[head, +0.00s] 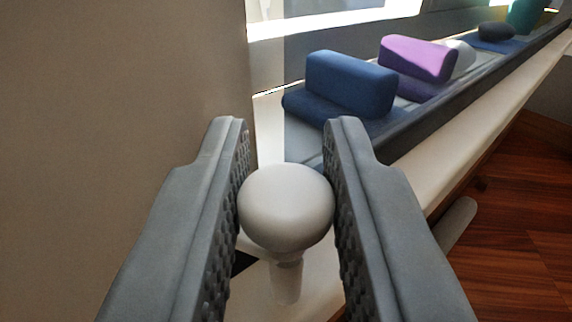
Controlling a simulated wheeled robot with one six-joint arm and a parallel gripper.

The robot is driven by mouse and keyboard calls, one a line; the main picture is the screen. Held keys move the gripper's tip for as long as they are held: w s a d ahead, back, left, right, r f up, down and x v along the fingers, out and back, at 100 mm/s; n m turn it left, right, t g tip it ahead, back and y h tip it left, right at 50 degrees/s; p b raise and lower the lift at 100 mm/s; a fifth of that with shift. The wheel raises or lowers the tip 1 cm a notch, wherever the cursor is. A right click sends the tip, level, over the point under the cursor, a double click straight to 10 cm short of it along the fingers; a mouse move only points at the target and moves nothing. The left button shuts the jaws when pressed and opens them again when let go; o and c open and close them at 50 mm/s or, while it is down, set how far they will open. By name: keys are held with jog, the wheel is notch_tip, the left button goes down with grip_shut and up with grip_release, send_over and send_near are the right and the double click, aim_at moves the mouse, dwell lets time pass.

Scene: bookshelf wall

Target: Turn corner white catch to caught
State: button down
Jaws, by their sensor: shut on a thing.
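The white catch (286,208) shows in the head view as a rounded white knob on a short, narrower white stem. It stands at the corner, by the end of a pale ledge. My gripper (287,190) has its two grey, textured fingers on either side of the knob, touching it left and right. The gripper is shut on the knob. The stem's lower end is partly in view below the knob; the catch's base is hard to make out.
A plain beige panel (120,120) fills the left side. A grey shelf behind holds a blue block (350,83), a purple block (418,58) and a dark rounded object (496,31). A wooden floor (510,215) lies at the right.

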jog(key=shift+m+h, duration=0.5)
jog(key=shift+h, duration=0.3)
jog(key=c, duration=1.3)
grip_release()
jog(key=s, duration=0.5)
jog(key=s+a, duration=0.1)
jog(key=s, duration=1.1)
jog(key=shift+s+a, duration=0.15)
jog(key=shift+a, duration=0.05)
jog(key=shift+s, duration=0.1)
